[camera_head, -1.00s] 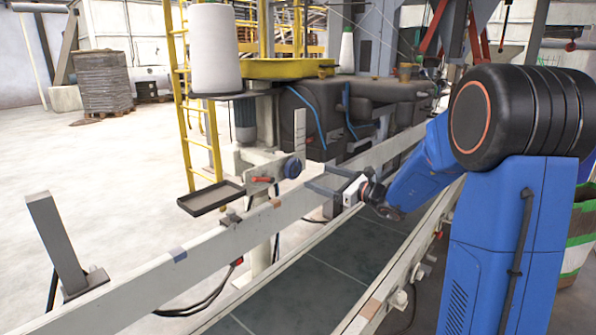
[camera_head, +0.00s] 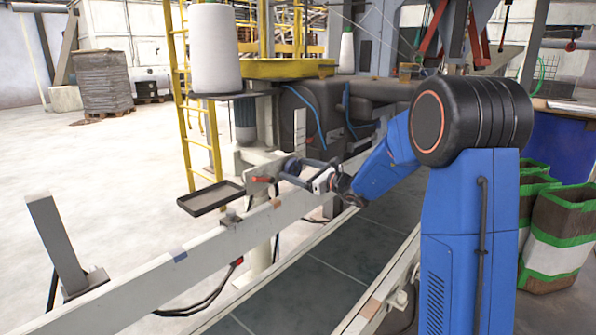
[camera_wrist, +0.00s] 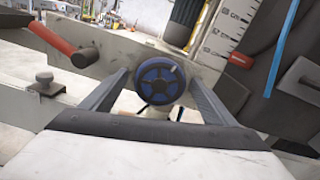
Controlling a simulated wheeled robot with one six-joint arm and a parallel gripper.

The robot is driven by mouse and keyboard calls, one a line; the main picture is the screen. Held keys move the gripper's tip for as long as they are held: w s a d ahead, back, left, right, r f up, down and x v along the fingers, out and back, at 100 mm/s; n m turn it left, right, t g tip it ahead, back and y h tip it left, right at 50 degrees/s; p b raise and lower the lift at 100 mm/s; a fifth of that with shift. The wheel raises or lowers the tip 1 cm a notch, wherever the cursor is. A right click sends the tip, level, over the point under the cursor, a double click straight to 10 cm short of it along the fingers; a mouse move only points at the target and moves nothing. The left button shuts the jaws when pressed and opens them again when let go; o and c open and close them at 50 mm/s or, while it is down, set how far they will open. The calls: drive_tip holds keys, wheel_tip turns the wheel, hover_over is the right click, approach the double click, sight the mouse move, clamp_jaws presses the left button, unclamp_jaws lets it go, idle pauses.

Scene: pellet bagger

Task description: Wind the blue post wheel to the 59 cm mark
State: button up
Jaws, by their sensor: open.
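The blue wheel (camera_wrist: 158,80) is a round blue handwheel with a dark rim and a small pale knob at its upper right. In the wrist view it sits between the two dark fingers of my gripper (camera_wrist: 157,88), which are open on either side of it with gaps. In the head view my gripper (camera_head: 288,172) reaches to the wheel, which is largely hidden behind the fingers. A white scale plate (camera_wrist: 228,27) with black marks stands right of the wheel, with a red pointer (camera_wrist: 241,60) at its lower part. The numbers are too small to read surely.
A red-handled lever (camera_wrist: 55,35) is left of the wheel. A black tray (camera_head: 210,198) is mounted left of the post. The pale rail (camera_head: 140,285) runs along the conveyor (camera_head: 295,285). Green-banded bags (camera_head: 555,235) stand at the right.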

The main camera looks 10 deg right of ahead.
drive_tip(key=c, duration=1)
drive_tip(key=shift+c, duration=0.2)
drive_tip(key=shift+n, duration=1.6)
drive_tip(key=o, duration=1)
drive_tip(key=shift+o, duration=0.2)
drive_tip(key=v, duration=1.7)
drive_tip(key=shift+s+d, duration=0.15)
drive_tip(key=shift+s, duration=0.05)
